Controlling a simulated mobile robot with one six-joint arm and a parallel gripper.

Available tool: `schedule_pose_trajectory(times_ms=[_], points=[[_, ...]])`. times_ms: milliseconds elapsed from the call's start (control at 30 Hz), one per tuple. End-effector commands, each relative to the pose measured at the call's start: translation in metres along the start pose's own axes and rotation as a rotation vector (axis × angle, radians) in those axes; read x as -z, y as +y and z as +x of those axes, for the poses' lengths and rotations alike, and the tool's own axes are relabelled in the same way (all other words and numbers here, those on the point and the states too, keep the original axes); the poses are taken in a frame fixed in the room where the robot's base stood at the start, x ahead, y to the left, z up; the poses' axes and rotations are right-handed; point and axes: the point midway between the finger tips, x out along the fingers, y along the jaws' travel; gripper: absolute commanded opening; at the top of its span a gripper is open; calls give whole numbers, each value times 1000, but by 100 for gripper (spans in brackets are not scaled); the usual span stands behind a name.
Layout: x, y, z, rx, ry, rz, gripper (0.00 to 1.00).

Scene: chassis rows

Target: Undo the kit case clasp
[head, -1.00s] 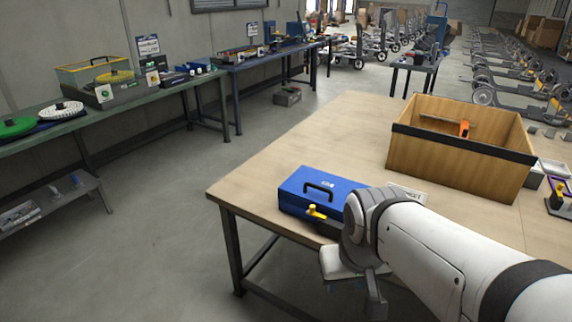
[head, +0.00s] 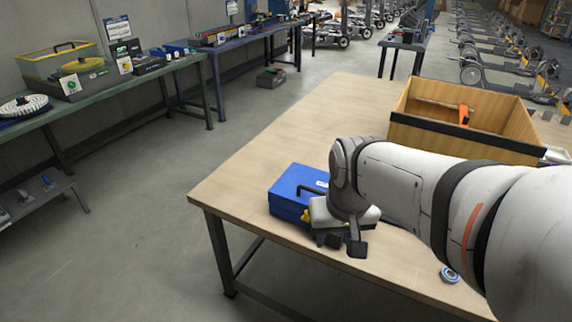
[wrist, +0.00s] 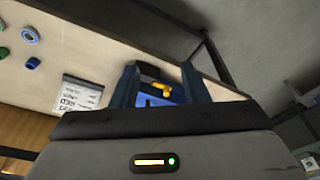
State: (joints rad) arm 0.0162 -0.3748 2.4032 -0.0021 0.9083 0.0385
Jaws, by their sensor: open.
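The blue kit case (head: 287,188) lies on the wooden table near its front left corner, with a dark handle on its lid. Its yellow clasp (head: 305,215) is on the front side, partly hidden by my wrist in the head view. My gripper (wrist: 158,78) is open and empty. In the wrist view the yellow clasp (wrist: 160,89) and part of the blue case (wrist: 150,101) show between the two dark fingers. I cannot tell whether a finger touches the clasp.
A large wooden box (head: 420,127) with a black rim and an orange-handled tool (head: 463,115) inside stands behind my arm. A blue ring (head: 449,274) lies near the table's front edge. A printed card (wrist: 82,92) shows in the wrist view. The table's left side (head: 270,150) is clear.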

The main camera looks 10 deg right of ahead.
Motion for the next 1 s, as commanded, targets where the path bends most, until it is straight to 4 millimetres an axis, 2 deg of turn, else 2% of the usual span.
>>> schedule_pose_trajectory(times_ms=[33, 267, 400, 500, 700, 867, 1000], points=[[18, -1, 6, -1, -20, 18, 41], [108, -4, 42, -9, -89, 126, 41], [157, -5, 78, -17, -131, 193, 41], [186, -5, 106, -24, -157, 236, 41], [222, -5, 150, -34, -191, 296, 41], [231, -5, 166, -38, -202, 315, 41], [229, -5, 181, -39, -206, 318, 41]])
